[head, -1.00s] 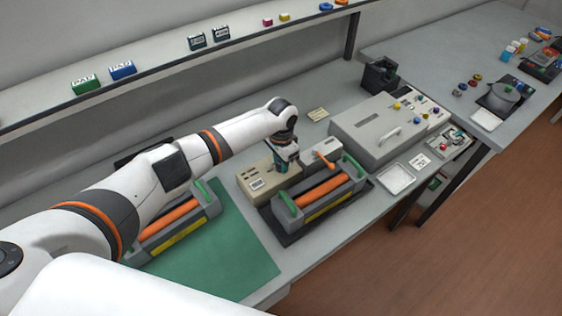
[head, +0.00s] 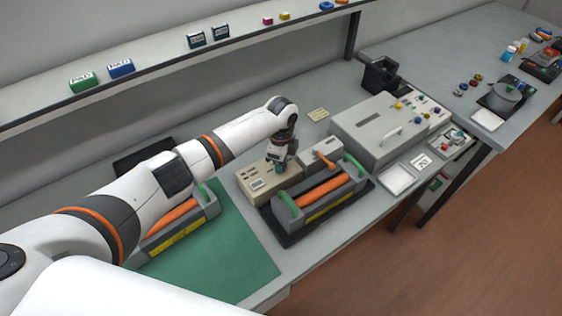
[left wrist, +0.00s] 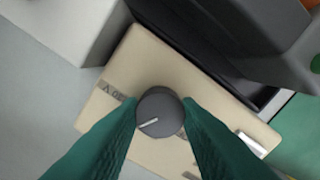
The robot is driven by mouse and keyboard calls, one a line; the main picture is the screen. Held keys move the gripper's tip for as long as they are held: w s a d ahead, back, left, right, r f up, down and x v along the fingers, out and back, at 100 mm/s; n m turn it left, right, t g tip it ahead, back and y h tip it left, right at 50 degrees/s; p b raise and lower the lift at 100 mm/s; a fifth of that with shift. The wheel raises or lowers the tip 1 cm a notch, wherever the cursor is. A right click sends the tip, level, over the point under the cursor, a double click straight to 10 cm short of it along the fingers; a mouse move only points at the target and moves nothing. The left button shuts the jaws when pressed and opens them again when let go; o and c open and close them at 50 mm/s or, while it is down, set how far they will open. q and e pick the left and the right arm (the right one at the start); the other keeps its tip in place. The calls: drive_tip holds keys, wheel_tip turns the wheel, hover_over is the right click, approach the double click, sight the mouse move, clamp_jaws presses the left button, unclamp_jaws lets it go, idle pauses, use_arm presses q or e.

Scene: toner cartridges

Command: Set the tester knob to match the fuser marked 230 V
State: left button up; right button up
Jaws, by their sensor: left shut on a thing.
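The beige tester (head: 252,184) stands behind a black tray. In the left wrist view its dark grey, round knob (left wrist: 160,111) has a white pointer line aimed at the lower left. A printed voltage label (left wrist: 118,92), partly hidden, lies at the knob's upper left. My left gripper (head: 281,170) is over the tester, its green fingers (left wrist: 160,118) shut on the knob's sides. One fuser (head: 318,192) with an orange roller and green handles sits on the black tray. Another fuser (head: 180,232) lies on the green mat, partly behind my arm. Fuser markings are unreadable. My right gripper is out of view.
A large grey machine (head: 380,130) with colored knobs stands right of the tester. A grey box with an orange lever (head: 322,156) is between them. A white tray (head: 397,180) lies near the front edge. The green mat (head: 215,270) has bare room.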

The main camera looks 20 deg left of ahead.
use_arm(q)
drive_tip(key=m, duration=0.4)
drive_tip(key=shift+w+m+b, duration=0.1)
drive_tip(key=shift+m+b, duration=0.2)
drive_tip(key=shift+b, duration=0.05)
drive_tip(key=shift+r+m+b, duration=0.1)
drive_tip(key=shift+m+b, duration=0.2)
drive_tip(key=shift+m, duration=1.6)
drive_tip(key=o, duration=1)
drive_tip(key=shift+c, duration=0.2)
wheel_tip(320, 180, up, 12)
drive_tip(key=b, duration=0.2)
drive_tip(key=shift+b, duration=0.4)
